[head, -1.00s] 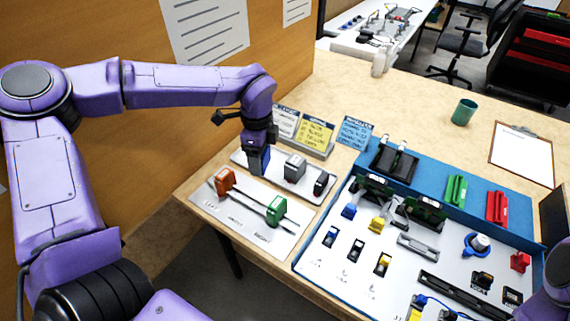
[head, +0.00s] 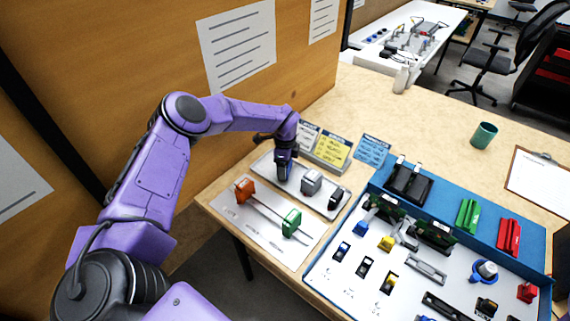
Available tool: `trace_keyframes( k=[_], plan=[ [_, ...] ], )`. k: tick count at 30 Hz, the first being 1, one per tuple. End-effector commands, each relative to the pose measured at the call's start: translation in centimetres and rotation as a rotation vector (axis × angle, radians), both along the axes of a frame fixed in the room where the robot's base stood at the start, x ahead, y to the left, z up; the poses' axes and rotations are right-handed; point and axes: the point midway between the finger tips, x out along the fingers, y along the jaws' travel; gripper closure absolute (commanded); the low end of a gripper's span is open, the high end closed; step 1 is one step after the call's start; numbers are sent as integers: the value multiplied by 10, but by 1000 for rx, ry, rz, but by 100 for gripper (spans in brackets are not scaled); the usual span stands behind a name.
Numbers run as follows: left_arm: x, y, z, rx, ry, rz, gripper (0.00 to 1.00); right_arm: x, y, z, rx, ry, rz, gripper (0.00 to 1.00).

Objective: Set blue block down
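The blue block (head: 284,171) is at the left end of the small white tray (head: 303,198) in the head view, in line with a grey block (head: 311,183) and a black block (head: 336,198). My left gripper (head: 284,158) points down from above and is shut on the blue block, hiding its upper part. The block looks upright, with its lower end at the tray surface. Whether it rests fully on the tray is hard to tell. My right gripper is not in view.
Cards (head: 332,150) stand behind the tray. A blue-edged board (head: 438,209) with many parts lies right. A green cup (head: 484,135) stands on clear tabletop.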

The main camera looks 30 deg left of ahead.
Motion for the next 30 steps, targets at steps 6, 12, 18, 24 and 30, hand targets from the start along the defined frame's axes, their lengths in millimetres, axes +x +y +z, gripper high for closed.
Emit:
trace_keyframes(
  k=[6, 12, 18, 24, 30],
  plan=[
    [0, 0, 0, 0, -2, 1, 62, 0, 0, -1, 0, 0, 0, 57],
    [0, 0, -3, 0, -1, 1, 17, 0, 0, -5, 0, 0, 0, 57],
    [0, 0, -3, 0, -1, 1, 5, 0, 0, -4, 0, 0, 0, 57],
    [0, 0, 5, -1, -1, 1, 5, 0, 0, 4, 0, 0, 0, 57],
    [2, 0, 44, -1, -9, 0, 5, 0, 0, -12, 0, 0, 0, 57]
  ],
)
